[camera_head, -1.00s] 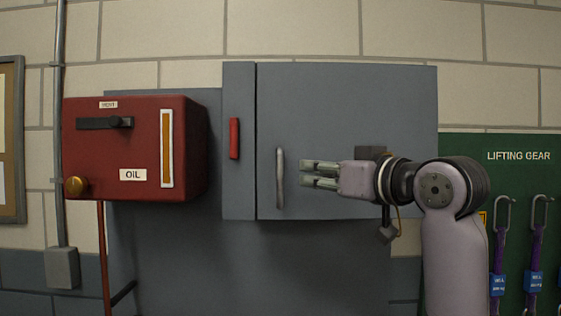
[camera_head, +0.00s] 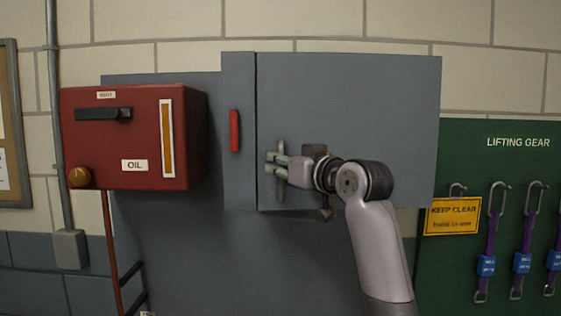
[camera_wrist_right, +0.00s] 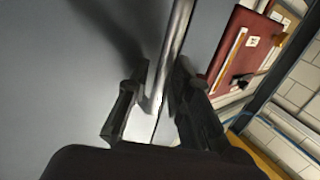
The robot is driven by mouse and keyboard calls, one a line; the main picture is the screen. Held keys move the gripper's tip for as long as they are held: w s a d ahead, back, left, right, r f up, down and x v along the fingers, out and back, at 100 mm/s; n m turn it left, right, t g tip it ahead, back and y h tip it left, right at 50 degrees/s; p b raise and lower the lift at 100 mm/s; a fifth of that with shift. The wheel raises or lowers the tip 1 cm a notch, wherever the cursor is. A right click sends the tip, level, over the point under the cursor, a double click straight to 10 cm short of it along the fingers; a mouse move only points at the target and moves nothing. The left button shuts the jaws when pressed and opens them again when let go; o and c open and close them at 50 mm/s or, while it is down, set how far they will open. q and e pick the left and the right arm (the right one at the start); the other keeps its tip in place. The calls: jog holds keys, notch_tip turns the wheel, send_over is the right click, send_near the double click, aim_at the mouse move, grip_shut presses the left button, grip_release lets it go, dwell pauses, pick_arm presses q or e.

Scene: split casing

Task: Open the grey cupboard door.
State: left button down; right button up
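The grey cupboard door (camera_head: 350,95) looks shut flush against its grey frame strip in the head view. Its upright metal bar handle (camera_head: 281,192) is near the door's left edge. It also shows in the right wrist view (camera_wrist_right: 178,35). My right gripper (camera_head: 272,163) is at the handle, its fingers pointing left across it and partly covering it. In the right wrist view my gripper (camera_wrist_right: 158,95) has its two dark fingers apart, with the handle running between them; firm contact on both sides does not show. My left gripper is not in view.
A red oil box (camera_head: 138,145) juts out left of the cupboard. A small red handle (camera_head: 234,130) is on the frame strip (camera_head: 238,185). A green lifting gear board (camera_head: 470,270) with hanging purple straps and a yellow sign (camera_head: 453,217) is at the right.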

grip_shut()
dwell(0.4)
